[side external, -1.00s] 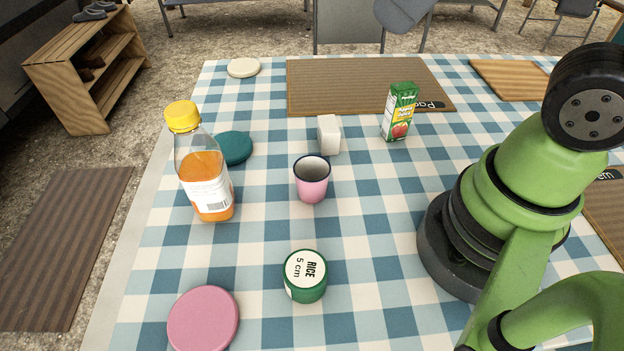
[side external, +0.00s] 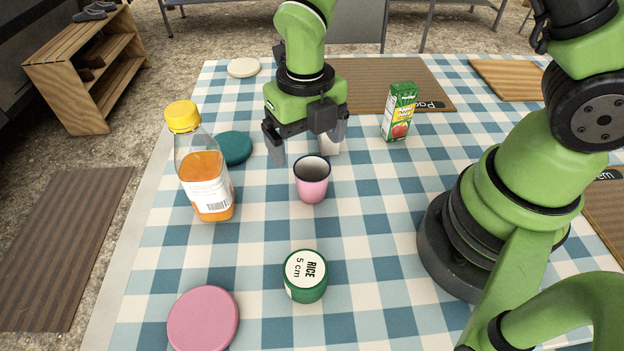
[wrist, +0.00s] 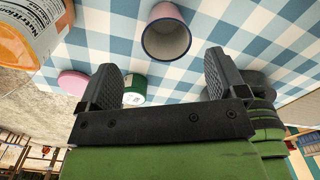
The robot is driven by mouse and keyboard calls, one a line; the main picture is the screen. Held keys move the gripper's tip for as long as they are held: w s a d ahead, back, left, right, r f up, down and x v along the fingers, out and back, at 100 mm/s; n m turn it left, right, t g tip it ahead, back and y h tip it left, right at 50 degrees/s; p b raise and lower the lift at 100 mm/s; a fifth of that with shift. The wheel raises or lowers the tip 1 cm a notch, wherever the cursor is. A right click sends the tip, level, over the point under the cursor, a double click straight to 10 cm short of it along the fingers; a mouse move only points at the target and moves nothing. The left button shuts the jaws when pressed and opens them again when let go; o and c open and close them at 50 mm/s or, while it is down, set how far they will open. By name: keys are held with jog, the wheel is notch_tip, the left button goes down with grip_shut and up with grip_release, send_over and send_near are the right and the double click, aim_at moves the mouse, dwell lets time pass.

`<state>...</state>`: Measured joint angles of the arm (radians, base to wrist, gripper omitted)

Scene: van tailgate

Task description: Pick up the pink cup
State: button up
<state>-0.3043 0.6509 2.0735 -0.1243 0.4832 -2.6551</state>
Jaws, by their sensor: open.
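The pink cup (side external: 312,186) stands upright on the checked cloth, with a dark rim and a grey inside. In the wrist view the cup (wrist: 166,38) shows its open mouth, beyond the fingertips and about midway between them. My gripper (side external: 307,147) is open and empty, just behind and above the cup in the side view. It also shows in the wrist view (wrist: 160,80), its two fingers apart with nothing between them. The fingers do not touch the cup.
An orange juice bottle (side external: 206,180) stands left of the cup. A rice tin (side external: 305,277) is in front. A juice carton (side external: 399,112) stands right. Teal (side external: 233,148) and pink (side external: 203,320) discs lie left.

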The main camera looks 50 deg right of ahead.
aim_at(312, 175)
jog(key=f, duration=0.7)
jog(key=shift+s+d+f, duration=0.25)
jog(key=shift+d+f, duration=0.05)
jog(key=shift+f, duration=0.05)
jog(key=c, duration=1)
